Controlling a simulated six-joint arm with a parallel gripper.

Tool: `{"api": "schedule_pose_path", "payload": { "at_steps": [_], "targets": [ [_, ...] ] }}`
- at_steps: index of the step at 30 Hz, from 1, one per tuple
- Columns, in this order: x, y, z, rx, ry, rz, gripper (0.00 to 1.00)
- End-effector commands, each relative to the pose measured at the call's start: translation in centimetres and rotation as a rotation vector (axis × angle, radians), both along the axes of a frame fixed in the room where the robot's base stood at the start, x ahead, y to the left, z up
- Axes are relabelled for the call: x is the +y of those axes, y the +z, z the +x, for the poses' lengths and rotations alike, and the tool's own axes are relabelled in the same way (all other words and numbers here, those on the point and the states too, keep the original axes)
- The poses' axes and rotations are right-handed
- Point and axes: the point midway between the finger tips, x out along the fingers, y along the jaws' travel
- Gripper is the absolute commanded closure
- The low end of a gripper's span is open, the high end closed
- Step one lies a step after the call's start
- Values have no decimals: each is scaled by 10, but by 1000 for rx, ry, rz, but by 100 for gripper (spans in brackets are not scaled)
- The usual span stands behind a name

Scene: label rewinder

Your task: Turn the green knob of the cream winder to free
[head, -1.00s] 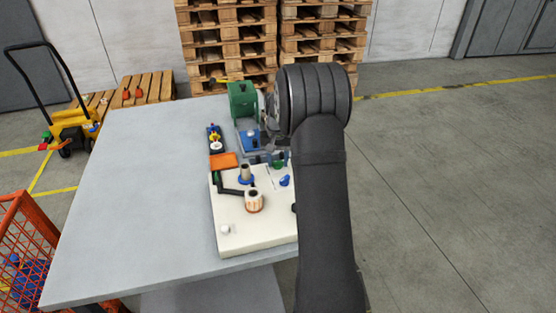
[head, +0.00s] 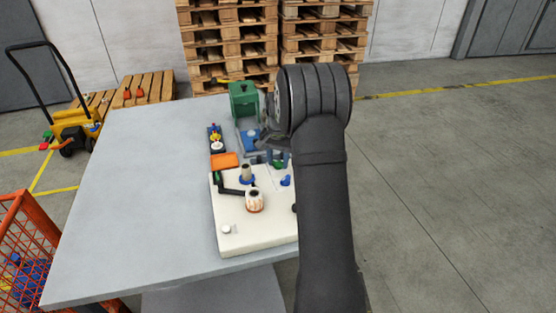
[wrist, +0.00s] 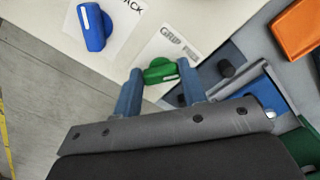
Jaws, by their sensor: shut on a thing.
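The cream winder (head: 255,238) lies on the table, with a blue knob (wrist: 94,27) and a green knob (wrist: 160,72) near its far right corner. In the wrist view the green knob sits between the two blue fingers of my gripper (wrist: 160,76), which is shut on it. The knob's handle lies roughly across the gap between the fingers, with a white mark toward its right part. A white label beside it reads GRIP and FREE; I cannot tell which word the knob points to. In the head view my arm partly hides the gripper.
A crank and a copper-and-white roll (head: 254,201) stand on the winder. An orange block (head: 224,161), a green machine (head: 243,101) and a small dark tray (head: 215,140) are close behind. The left of the table (head: 130,200) is clear.

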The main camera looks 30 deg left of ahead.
Motion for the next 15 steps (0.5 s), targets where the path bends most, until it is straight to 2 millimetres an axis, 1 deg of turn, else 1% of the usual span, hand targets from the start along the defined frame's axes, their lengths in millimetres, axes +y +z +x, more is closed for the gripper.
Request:
{"api": "schedule_pose_path", "payload": {
  "at_steps": [5,6,8,9,15],
  "targets": [
    [0,1,0,-1,-2,1,85],
    [0,1,0,-1,-2,2,56],
    [0,1,0,-1,-1,1,44],
    [0,1,0,-1,-1,1,40],
    [0,0,0,-1,-1,1,40]
  ]
}}
